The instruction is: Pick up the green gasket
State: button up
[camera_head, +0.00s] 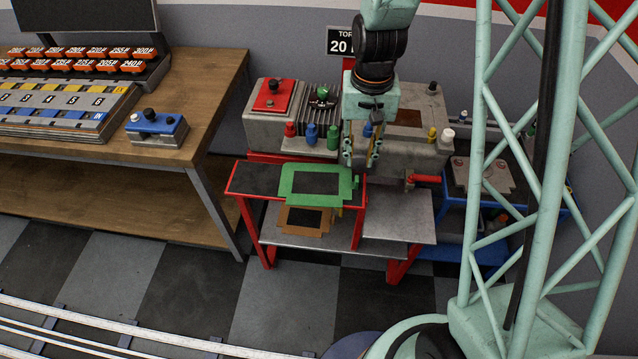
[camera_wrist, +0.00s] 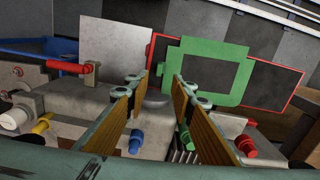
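The green gasket (camera_head: 286,183) is a flat frame with an open middle and small tabs. It appears to lie on a dark, red-edged shelf (camera_head: 247,178). It also shows in the wrist view (camera_wrist: 208,47), beyond the fingertips and mostly right of centre, with the dark surface visible through its middle. My gripper (camera_head: 361,160) points down, behind and to the right of the gasket in the head view. In the wrist view my gripper (camera_wrist: 158,86) has its two fingers spread apart with nothing between them. The right finger slightly overlaps the gasket's lower left in that view.
An engine-like block with red, blue and green knobs (camera_head: 323,135) stands behind the shelf. A brown plate (camera_head: 291,216) with a dark middle sits below the gasket. A bare grey plate (camera_head: 400,222) is to the right. A wooden bench (camera_head: 190,110) stands left.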

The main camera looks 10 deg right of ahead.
aim_at(357, 178)
jog(key=shift+f, duration=2.45)
jog(key=shift+d+f+b, duration=0.1)
jog(key=shift+f+b, duration=0.55)
jog(key=shift+f, duration=1.95)
jog(key=shift+c, duration=0.8)
grip_shut()
